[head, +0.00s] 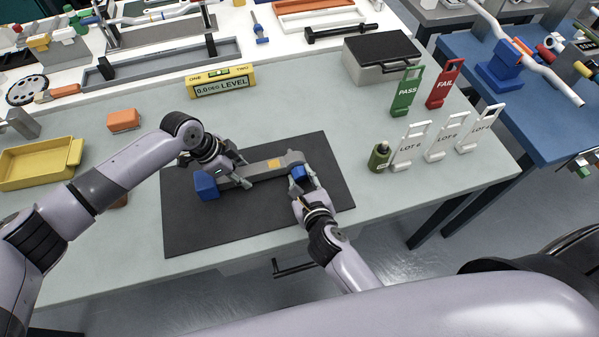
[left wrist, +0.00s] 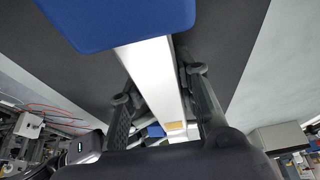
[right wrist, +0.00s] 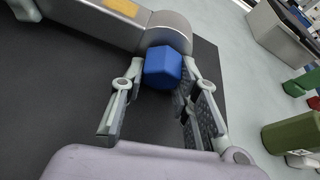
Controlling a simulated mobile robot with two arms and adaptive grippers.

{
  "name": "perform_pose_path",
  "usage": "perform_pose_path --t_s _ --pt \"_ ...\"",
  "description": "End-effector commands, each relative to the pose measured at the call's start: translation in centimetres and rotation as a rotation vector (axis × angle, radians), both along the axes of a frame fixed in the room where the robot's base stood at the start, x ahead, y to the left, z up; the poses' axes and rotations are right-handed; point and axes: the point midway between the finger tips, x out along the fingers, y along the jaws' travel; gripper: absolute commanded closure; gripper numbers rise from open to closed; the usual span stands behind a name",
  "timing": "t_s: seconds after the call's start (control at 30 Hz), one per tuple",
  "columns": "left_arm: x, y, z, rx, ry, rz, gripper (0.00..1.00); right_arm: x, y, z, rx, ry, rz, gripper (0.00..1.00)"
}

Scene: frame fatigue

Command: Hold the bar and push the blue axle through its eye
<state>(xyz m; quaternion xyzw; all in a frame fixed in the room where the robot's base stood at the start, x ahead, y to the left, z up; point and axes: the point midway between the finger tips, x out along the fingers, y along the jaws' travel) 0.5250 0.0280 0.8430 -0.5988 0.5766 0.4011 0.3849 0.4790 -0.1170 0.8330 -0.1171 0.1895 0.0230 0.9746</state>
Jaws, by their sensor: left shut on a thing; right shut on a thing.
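The grey bar (head: 262,168) lies across the dark mat, with an orange label near its middle. A blue block (head: 206,186) is at its left end and looms at the top of the left wrist view (left wrist: 120,20). My left gripper (head: 242,171) is shut across the bar, fingers on both sides. The blue axle (head: 298,172) is at the bar's rounded right end. My right gripper (head: 304,181) is shut on the axle. In the right wrist view the axle (right wrist: 162,68) touches or nearly touches the bar's end (right wrist: 166,30); the eye is hidden, so its depth cannot be told.
The dark mat (head: 190,230) has free room in front. A green bottle (head: 379,157) and white lot tags (head: 408,150) stand to the right. A yellow tray (head: 35,165) and an orange block (head: 124,120) are at the left.

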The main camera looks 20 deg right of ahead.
Motion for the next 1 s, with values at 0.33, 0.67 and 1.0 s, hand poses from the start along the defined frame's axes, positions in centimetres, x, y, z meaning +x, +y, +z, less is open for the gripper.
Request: perform_pose_path --t_s 0.33,0.67,1.0 --pt "0.1 -0.2 0.2 -0.005 -0.003 -0.001 1.00 -4.4 0.2 0.2 0.005 0.002 0.003 1.00" --pt "0.1 -0.1 0.2 -0.004 -0.002 0.000 1.00 -12.7 0.1 0.2 0.002 0.004 0.000 1.00" --pt "0.1 -0.1 0.2 -0.004 -0.004 -0.001 1.00 -16.6 0.0 0.1 -0.003 0.005 0.005 1.00"
